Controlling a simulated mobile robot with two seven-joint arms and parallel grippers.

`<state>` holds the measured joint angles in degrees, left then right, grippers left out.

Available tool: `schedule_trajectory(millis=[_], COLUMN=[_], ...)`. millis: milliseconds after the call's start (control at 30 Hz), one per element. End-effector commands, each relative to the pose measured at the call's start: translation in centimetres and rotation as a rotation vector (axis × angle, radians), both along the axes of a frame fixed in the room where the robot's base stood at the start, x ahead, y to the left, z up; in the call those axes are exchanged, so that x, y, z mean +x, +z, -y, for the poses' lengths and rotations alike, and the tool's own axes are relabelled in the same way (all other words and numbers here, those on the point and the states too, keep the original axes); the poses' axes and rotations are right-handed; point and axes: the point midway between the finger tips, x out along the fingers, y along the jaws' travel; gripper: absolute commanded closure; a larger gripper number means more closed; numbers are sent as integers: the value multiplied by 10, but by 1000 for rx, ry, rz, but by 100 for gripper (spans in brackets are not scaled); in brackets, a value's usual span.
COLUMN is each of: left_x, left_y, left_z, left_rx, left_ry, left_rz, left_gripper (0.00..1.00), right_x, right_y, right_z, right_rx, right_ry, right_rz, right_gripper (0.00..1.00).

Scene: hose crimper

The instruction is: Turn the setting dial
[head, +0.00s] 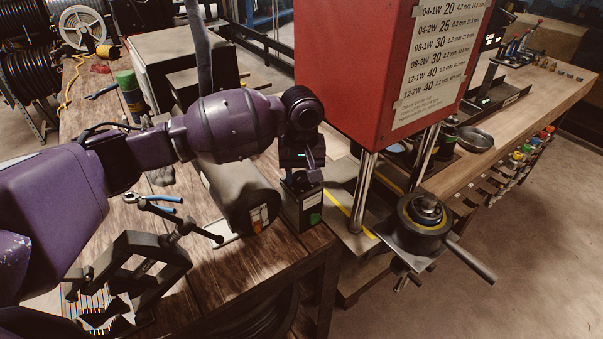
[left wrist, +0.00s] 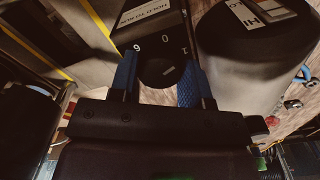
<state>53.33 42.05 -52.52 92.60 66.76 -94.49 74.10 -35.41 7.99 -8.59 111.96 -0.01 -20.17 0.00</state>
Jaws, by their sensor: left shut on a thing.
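The setting dial (left wrist: 160,73) is a round black knob with a short pale mark, on the face of a black control box (left wrist: 142,38) with white numbers around the knob. My left gripper (left wrist: 158,82) has its two blue fingers on either side of the dial and is shut on it. In the head view the left gripper (head: 304,172) points down onto the top of the control box (head: 303,207), which has a green patch on its front. The dial itself is hidden there by the gripper. My right gripper is not in view.
A dark grey cylinder (head: 243,190) stands close to the left of the box. The red crimper housing (head: 350,70) with a settings chart (head: 437,55) rises to the right.

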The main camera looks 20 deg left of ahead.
Motion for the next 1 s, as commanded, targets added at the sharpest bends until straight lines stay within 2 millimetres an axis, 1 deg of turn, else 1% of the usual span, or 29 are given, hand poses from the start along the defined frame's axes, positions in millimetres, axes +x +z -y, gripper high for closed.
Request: schedule_trajectory(millis=[33,67,200,467,567,667,1000], left_x=[0,0,0,0,0,1,1], left_y=[1,1,0,1,4,14,74], left_z=[0,0,0,0,0,0,0], left_rx=[0,0,0,0,-1,0,-1], left_ry=[0,0,-1,-2,-2,-3,-2], left_rz=[1,1,1,1,1,2,4], left_gripper=[80,53,32,31,31,31,31], right_x=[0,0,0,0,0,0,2], right_y=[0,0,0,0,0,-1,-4], right_z=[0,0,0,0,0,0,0], right_rx=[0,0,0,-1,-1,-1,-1], right_ry=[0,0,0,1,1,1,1], right_rz=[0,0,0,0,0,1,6], right_gripper=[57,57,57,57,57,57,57])
